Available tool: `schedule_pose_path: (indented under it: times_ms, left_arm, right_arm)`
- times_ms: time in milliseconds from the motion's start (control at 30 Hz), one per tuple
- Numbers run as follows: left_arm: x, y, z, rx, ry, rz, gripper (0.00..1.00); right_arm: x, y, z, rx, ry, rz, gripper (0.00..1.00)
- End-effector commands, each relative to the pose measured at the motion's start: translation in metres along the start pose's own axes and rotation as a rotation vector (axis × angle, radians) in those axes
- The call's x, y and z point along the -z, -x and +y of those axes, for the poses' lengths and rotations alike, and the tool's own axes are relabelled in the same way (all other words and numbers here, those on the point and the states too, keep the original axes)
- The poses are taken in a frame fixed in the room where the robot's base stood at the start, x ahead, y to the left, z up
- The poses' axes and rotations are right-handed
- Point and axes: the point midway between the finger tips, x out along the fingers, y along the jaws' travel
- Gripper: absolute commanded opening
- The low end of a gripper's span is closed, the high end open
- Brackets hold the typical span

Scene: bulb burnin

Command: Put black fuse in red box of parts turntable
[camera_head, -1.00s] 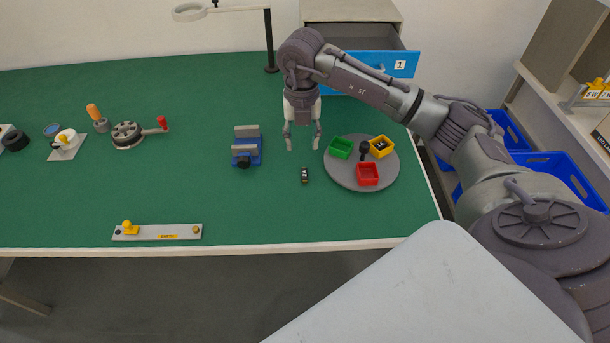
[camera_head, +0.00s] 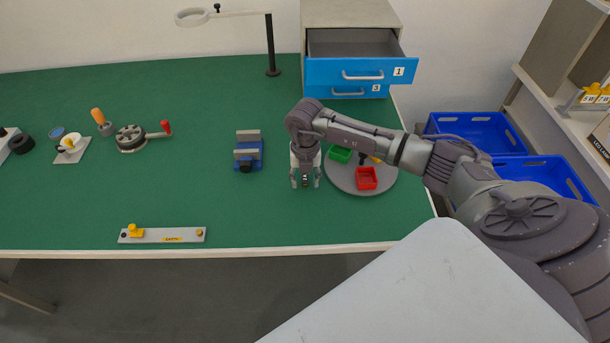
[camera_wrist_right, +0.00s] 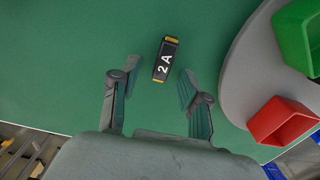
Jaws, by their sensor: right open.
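The black fuse (camera_wrist_right: 165,60), marked 2 A with yellowish ends, lies on the green table. In the right wrist view it is just beyond the fingertips and between their lines. My right gripper (camera_head: 305,183) is open and points down over the fuse, which it mostly hides in the head view; it also shows in the right wrist view (camera_wrist_right: 153,82). The grey parts turntable (camera_head: 346,182) is just to the right of the gripper. Its red box (camera_head: 366,179) is at the front and looks empty; it also shows in the right wrist view (camera_wrist_right: 282,121). My left gripper is out of view.
The green box (camera_head: 341,155) is on the turntable's back left; my arm partly hides the yellow box (camera_head: 376,160). A blue vise (camera_head: 248,156) stands left of the gripper. An open drawer (camera_head: 360,71) is at the back. The table front is clear beside the grey strip (camera_head: 162,236).

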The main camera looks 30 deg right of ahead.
Motion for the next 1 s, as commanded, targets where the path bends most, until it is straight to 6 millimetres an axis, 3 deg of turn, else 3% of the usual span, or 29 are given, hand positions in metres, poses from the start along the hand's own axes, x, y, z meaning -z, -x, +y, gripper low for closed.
schedule_pose_path:
  times_ms: [200,500,833,1000]
  left_arm:
    - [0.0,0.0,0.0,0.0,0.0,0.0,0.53]
    - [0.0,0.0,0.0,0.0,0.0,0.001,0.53]
    - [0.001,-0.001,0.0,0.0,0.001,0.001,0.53]
    - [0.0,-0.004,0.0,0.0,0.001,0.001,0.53]
  right_arm:
    - [0.0,-0.001,0.0,0.0,0.0,-0.001,0.46]
    - [0.0,-0.001,0.0,0.0,-0.001,-0.001,0.0]
    - [-0.001,0.0,0.0,-0.001,-0.001,-0.001,0.0]
    - [-0.001,0.011,0.0,-0.002,-0.001,-0.003,0.0]
